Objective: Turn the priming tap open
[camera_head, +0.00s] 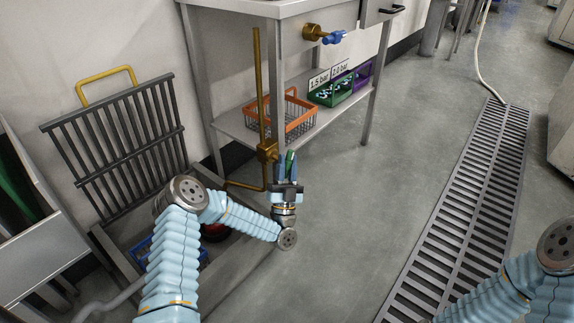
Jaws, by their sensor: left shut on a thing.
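A brass tap (267,152) sits on a vertical brass pipe (257,85) beside the steel table's leg. A green handle (290,160) sticks up at its right side. My left gripper (288,172) points up at the tap and is shut on the green handle, whose lower part the fingers hide. A second brass tap (312,33) with a blue handle (334,38) is on the table's front, well above and apart from my gripper. No label shows which one is the priming tap. My right gripper is out of view; only part of my right arm shows at lower right.
The table's lower shelf (235,127) bears an orange wire basket (285,122) and green and purple bins (331,93). A dark slatted rack (115,145) leans on the wall at left. A floor grate (470,200) runs along the right; the floor between is clear.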

